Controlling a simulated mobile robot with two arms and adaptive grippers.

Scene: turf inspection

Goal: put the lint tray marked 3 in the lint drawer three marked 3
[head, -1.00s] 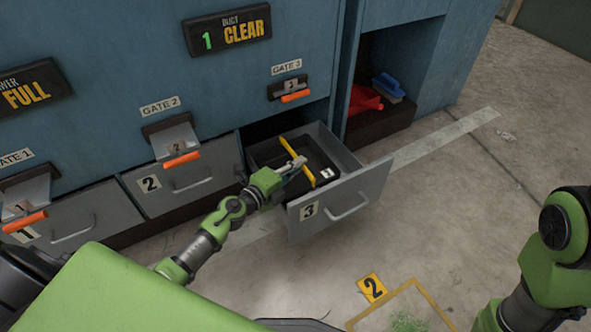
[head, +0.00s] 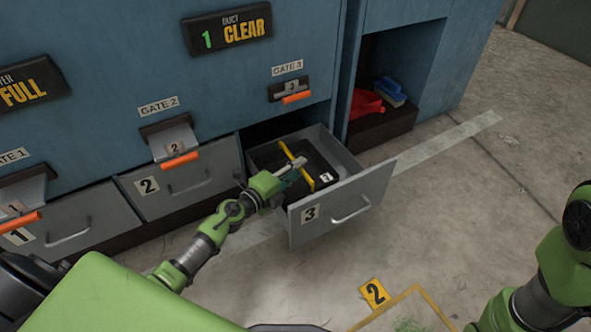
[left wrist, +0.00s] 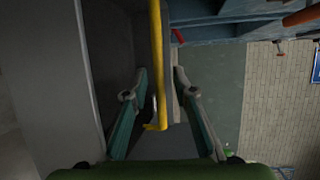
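The lint tray (head: 322,163) is a black tray with a yellow handle bar and a small white label, too small to read surely. It sits inside the pulled-out grey drawer marked 3 (head: 341,212). My left gripper (head: 301,162) is over the tray at the yellow handle. In the left wrist view, my left gripper's fingers (left wrist: 159,74) stand open either side of the yellow handle bar (left wrist: 156,60), with a gap on both sides. My right arm shows at the right edge of the head view, but its gripper is out of frame.
Drawer 2 (head: 185,183) and drawer 1 (head: 72,226) are shut, to the left. Gates with orange handles are above the drawers. An open cubby right of drawer 3 holds a red item (head: 367,102) and a blue item (head: 389,88).

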